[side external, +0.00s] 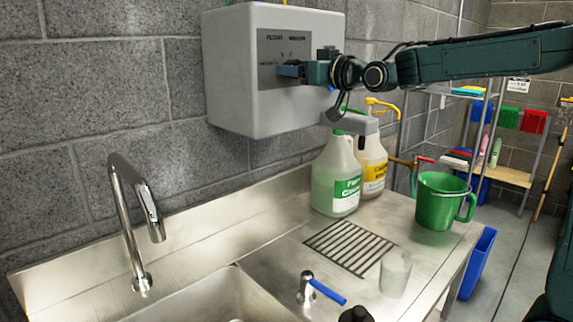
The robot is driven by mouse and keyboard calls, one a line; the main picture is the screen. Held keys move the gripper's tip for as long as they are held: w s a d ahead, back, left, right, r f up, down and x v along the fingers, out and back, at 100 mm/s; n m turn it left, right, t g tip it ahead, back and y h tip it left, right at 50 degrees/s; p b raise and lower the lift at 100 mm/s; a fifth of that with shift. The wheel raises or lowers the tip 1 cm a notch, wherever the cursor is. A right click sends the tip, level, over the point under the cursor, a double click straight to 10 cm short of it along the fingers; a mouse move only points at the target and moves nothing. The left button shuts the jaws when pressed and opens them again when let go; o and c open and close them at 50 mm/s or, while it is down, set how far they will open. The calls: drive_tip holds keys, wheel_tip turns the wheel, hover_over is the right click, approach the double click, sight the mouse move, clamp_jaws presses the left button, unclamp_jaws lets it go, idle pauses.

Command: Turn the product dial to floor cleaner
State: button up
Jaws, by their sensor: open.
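A grey dispenser box (228,88) hangs on the block wall, with a dark label panel (270,48) on its front. Small print on the panel seems to read "Floor" at upper left and "Window" at upper right; another label at the left edge is too small to read. My gripper (288,71) reaches in from the right and is open at the lower middle of the panel, close to its face. The product dial is not clearly visible, as the gripper covers that area. I cannot tell where its pointer is or whether the fingers touch it.
Under the box stand a jug with a green label (346,190) and a yellow-labelled pump jug (374,180). A green bucket (437,205) is at the counter's right, near a clear cup (395,273). A tall faucet (123,195) rises at left.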

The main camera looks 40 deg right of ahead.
drive_tip(key=c, duration=1)
drive_tip(key=shift+o, duration=0.2)
drive_tip(key=shift+m, duration=0.3)
drive_tip(key=m, duration=0.8)
drive_tip(key=o, duration=1)
drive_tip(key=shift+c, duration=0.2)
